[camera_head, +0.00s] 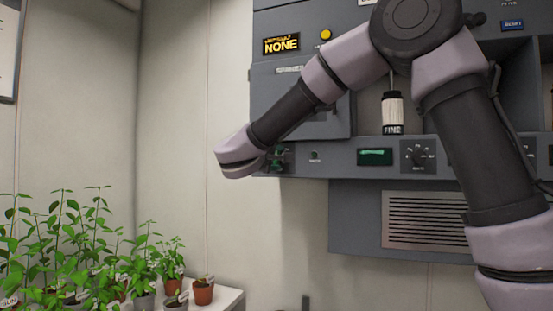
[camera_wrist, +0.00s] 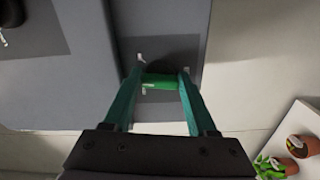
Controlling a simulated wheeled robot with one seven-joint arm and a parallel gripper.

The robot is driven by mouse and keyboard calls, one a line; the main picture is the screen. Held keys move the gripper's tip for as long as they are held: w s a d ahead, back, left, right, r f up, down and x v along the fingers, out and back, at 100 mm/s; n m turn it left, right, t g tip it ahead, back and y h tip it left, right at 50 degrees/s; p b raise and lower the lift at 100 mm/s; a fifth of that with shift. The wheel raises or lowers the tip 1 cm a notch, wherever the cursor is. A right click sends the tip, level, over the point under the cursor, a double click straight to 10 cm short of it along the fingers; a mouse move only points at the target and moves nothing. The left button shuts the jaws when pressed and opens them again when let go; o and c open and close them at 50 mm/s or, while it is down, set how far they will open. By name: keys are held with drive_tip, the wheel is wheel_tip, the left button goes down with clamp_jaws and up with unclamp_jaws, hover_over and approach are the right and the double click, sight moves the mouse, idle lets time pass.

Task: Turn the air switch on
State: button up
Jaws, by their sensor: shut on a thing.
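The air switch (camera_wrist: 160,80) shows in the wrist view as a green piece on a dark plate of the grey control panel. White marks lie around it, too small to read. My gripper (camera_wrist: 162,76) has a teal finger on each side of the green piece and is shut on it. In the head view my gripper (camera_head: 278,158) is at the lower left end of the panel (camera_head: 345,160). My wrist hides most of the switch there, so I cannot tell its setting.
To the right on the panel are a small knob (camera_head: 315,156), a green display (camera_head: 375,157) and a dial (camera_head: 418,156). A bottle labelled FINE (camera_head: 392,113) stands above them. Potted plants (camera_head: 203,291) stand on a white bench at the lower left.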

drive_tip(key=shift+f+m, duration=0.2)
drive_tip(key=shift+m, duration=3.4)
drive_tip(key=o, duration=1.4)
drive_tip(key=shift+c, duration=0.2)
drive_tip(key=shift+s+a, duration=0.1)
drive_tip(key=v, duration=1)
drive_tip(key=shift+s, duration=0.3)
